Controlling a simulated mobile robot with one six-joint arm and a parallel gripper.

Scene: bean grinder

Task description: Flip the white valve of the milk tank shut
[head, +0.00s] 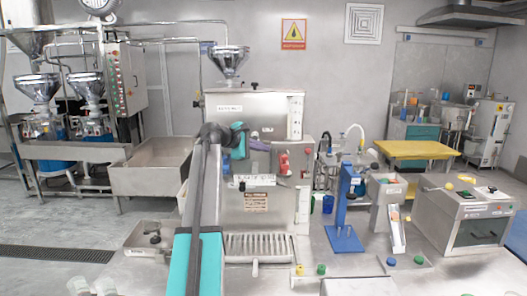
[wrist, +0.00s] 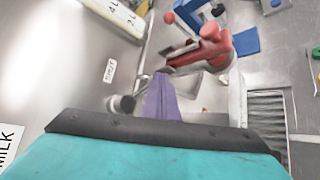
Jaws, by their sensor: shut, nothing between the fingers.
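The metal milk tank (head: 250,112) stands upright at the middle of the head view. In the wrist view its wall (wrist: 65,65) fills the left side, with a cut-off MILK label at the lower left. My gripper (head: 266,146) is in front of the machine, just below the tank; its purple fingers (wrist: 164,80) are shut and empty. A red fitting with a metal body (wrist: 205,55) is beyond the fingertips, right of them; it also shows in the head view (head: 284,163). I cannot clearly make out a white valve or its position; my gripper and arm cover part of this area.
A grey knob (wrist: 120,103) is close left of the fingers. A slotted drip tray (head: 260,246) lies below the machine front. A blue stand (head: 341,210) is on the counter at right. Several small coloured buttons sit near the counter's front.

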